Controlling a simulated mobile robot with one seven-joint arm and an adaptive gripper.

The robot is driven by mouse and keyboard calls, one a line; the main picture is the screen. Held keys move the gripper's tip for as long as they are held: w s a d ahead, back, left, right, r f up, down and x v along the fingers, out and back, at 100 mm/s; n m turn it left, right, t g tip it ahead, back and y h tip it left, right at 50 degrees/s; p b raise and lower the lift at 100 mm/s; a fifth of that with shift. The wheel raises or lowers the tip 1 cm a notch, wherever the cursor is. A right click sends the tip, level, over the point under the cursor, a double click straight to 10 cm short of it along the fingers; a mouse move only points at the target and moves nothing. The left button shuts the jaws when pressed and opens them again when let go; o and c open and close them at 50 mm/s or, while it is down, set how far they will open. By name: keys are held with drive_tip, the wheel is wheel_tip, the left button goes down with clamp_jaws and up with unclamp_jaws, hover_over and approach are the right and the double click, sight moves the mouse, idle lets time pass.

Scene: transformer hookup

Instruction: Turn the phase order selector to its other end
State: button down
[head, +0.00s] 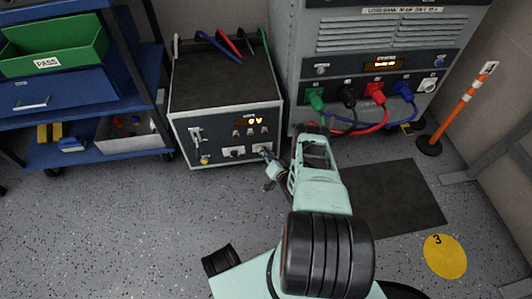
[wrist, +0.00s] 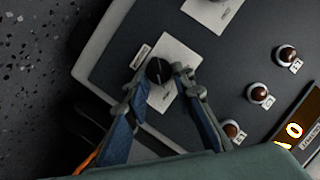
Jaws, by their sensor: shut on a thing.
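The control box (head: 222,150) stands on the floor, its grey front panel facing me. On the panel's lower right, the selector's black round knob (wrist: 158,70) sits on a white plate (wrist: 185,55), with a small label beside it too small to read. My gripper (wrist: 161,78) is shut on this knob, one fingertip on each side. In the head view my gripper (head: 267,154) reaches the lower right of the panel and hides most of the knob there. Which way the knob points is hard to tell.
Round brown buttons or lamps (wrist: 260,92) and a lit display (wrist: 290,132) are near my fingers. Another white plate (wrist: 212,10) lies along the panel. A larger cabinet (head: 375,55) with coloured cables stands right, an orange post (head: 457,105) beyond, blue shelves (head: 85,150) left.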

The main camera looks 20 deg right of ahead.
sight(262, 134)
drive_tip(key=c, duration=1.7)
unclamp_jaws()
drive_tip(key=shift+o, duration=0.2)
drive_tip(key=shift+r, duration=5)
drive_tip(key=shift+w, duration=0.1)
